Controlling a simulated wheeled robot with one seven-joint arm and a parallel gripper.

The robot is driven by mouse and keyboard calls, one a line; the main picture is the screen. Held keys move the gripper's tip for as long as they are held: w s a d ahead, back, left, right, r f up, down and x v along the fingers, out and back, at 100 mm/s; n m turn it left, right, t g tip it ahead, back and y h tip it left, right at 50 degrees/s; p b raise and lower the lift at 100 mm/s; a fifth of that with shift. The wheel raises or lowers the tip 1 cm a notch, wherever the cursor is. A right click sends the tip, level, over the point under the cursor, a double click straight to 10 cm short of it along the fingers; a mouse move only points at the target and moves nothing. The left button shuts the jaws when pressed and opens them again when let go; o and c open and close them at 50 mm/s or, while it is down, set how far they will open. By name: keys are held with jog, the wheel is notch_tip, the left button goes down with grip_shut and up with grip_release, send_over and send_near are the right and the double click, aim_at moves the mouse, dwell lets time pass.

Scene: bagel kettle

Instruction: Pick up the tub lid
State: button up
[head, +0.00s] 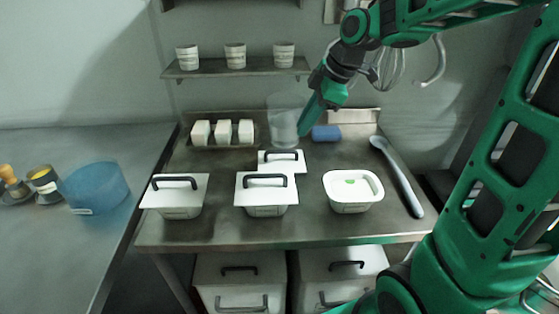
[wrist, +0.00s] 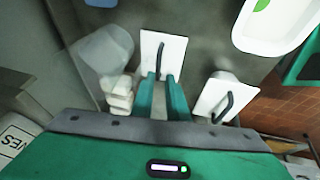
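The loose tub lid (head: 270,167) is a white flat plate with a black bar handle. It lies at the table's middle, just behind the middle lidded tub, which hides its front part. In the wrist view the lid (wrist: 175,50) lies beyond my fingertips, its handle lined up with the gap between them. My gripper (wrist: 162,80) is open, its two green fingers apart with nothing held. In the head view my gripper (head: 307,126) hangs behind and right of the lid. The open white tub (head: 352,205) at right has no lid and shows something green inside.
Lidded tubs stand at left (head: 180,211) and middle (head: 266,210). A clear container (head: 284,128), white blocks (head: 223,133) in a rack and a blue sponge (head: 326,133) are at the back. A grey spoon (head: 398,178) lies right. Three cups stand on the shelf (head: 258,69).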

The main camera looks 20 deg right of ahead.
aim_at(285, 148)
jog(key=shift+n, duration=0.3)
jog(key=x, duration=1.1)
jog(key=shift+w+a+r, duration=0.2)
jog(key=shift+w+a, duration=0.1)
grip_shut()
